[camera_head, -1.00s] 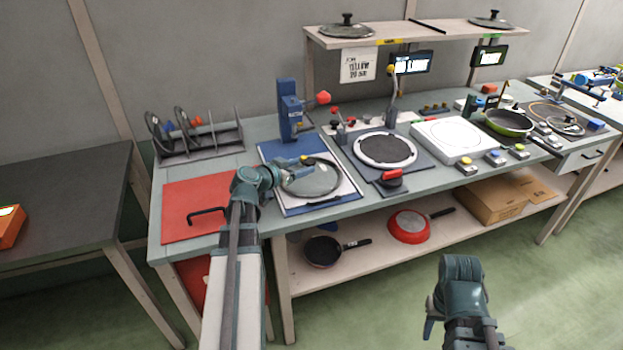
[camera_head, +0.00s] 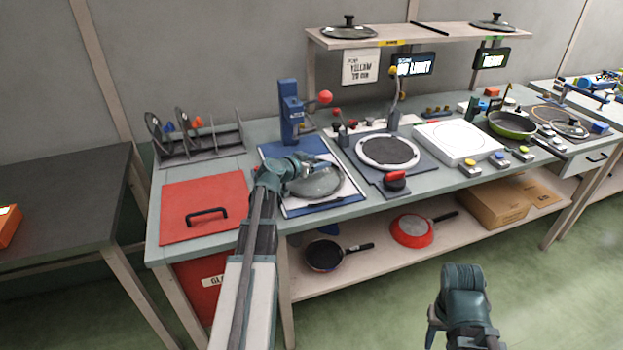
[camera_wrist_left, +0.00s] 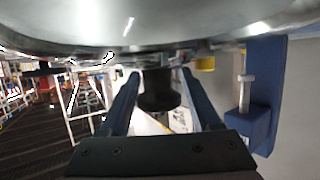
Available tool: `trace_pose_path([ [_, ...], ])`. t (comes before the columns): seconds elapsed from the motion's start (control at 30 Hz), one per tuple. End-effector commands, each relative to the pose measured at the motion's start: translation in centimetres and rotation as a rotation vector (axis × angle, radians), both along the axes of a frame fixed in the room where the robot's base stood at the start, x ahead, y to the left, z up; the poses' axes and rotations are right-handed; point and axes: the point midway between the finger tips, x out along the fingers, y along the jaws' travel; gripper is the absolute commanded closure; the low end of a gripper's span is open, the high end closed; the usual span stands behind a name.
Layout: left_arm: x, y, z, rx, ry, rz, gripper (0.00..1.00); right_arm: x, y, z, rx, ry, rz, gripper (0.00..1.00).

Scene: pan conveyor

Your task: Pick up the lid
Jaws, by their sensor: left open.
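A round glass lid (camera_head: 320,184) with a dark rim lies on the white and blue board (camera_head: 349,193) in front of the blue press. It fills the top of the left wrist view (camera_wrist_left: 150,22). Its black knob (camera_wrist_left: 158,94) shows between the two fingers there. My left gripper (camera_head: 306,164) is open at the knob, with a finger on either side; I cannot tell whether they touch it. The gripper hides part of the lid in the head view. My right gripper (camera_head: 434,326) is low at the bottom right, away from the bench, its jaws unclear.
A blue press (camera_head: 290,112) with a red ball handle stands behind the lid. A red panel (camera_head: 204,190) with a black handle is to the left. A round dark plate (camera_head: 388,152) is to the right. Two other lids (camera_head: 349,31) (camera_head: 493,25) sit on the upper shelf.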

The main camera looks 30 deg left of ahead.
Motion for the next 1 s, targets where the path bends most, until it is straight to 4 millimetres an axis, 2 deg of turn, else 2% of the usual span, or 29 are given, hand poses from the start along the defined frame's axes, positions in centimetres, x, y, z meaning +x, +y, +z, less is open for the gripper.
trace_pose_path([
  [0.17,0.01,-0.04,0.03,0.000,0.000,0.000,0.36,0.00,0.00,0.02,0.000,0.000,0.000,0.55],
  [0.2,0.01,-0.03,0.03,0.000,0.000,0.000,0.40,0.00,0.00,0.03,0.000,0.000,0.000,0.55],
  [0.53,-0.01,-0.03,0.02,0.000,0.000,0.000,0.99,0.00,0.00,0.03,0.000,0.000,0.000,0.55],
  [1.0,-0.01,-0.02,0.11,0.000,-0.001,0.000,1.00,0.00,0.00,0.10,0.000,0.000,0.000,0.55],
])
